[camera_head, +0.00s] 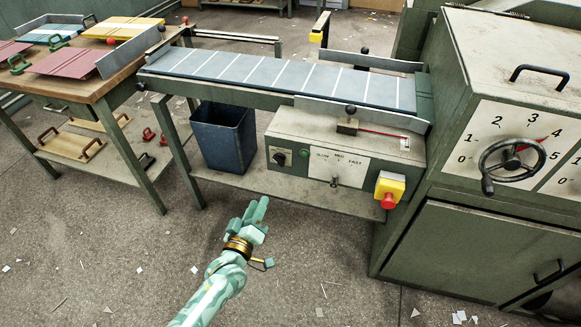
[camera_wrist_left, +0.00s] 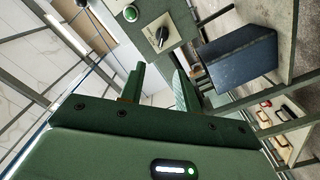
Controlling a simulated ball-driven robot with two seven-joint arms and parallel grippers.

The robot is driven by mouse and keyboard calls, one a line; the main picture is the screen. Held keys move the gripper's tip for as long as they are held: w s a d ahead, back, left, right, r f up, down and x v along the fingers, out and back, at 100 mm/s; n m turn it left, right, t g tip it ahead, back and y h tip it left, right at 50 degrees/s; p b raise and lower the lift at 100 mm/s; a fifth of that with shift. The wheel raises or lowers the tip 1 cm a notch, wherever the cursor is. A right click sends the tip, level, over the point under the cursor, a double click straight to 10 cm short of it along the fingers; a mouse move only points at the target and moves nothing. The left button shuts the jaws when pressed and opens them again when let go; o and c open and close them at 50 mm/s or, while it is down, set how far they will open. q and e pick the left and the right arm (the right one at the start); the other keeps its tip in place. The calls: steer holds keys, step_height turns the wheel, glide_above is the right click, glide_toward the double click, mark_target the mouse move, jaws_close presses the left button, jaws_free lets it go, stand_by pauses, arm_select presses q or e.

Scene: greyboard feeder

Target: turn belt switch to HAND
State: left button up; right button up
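The belt switch is a small black rotary knob (camera_head: 279,158) at the left end of the grey control panel (camera_head: 300,131) under the conveyor. It shows larger in the left wrist view (camera_wrist_left: 162,36), with a pale pointer mark; its position labels are too small to read. My left gripper (camera_head: 257,208) is in front of and below the panel, apart from the knob. In the left wrist view its two fingers (camera_wrist_left: 159,72) stand apart with nothing between them, and the knob appears beyond their tips. My right gripper is in neither view.
A green button (camera_head: 304,153) sits right of the knob, then a speed lever (camera_head: 334,181) and a red stop button (camera_head: 389,200) on a yellow box. A blue bin (camera_head: 224,138) stands left of the panel. The floor around my left arm is open, with paper scraps.

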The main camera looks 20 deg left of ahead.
arm_select(q)
steer(key=b, duration=0.2)
glide_toward(277, 163)
steer(key=w+b, duration=0.4)
steer(key=w, duration=0.5)
steer(key=shift+d+b, duration=0.15)
steer(key=shift+b, duration=0.15)
steer(key=shift+s, duration=0.1)
jaws_close()
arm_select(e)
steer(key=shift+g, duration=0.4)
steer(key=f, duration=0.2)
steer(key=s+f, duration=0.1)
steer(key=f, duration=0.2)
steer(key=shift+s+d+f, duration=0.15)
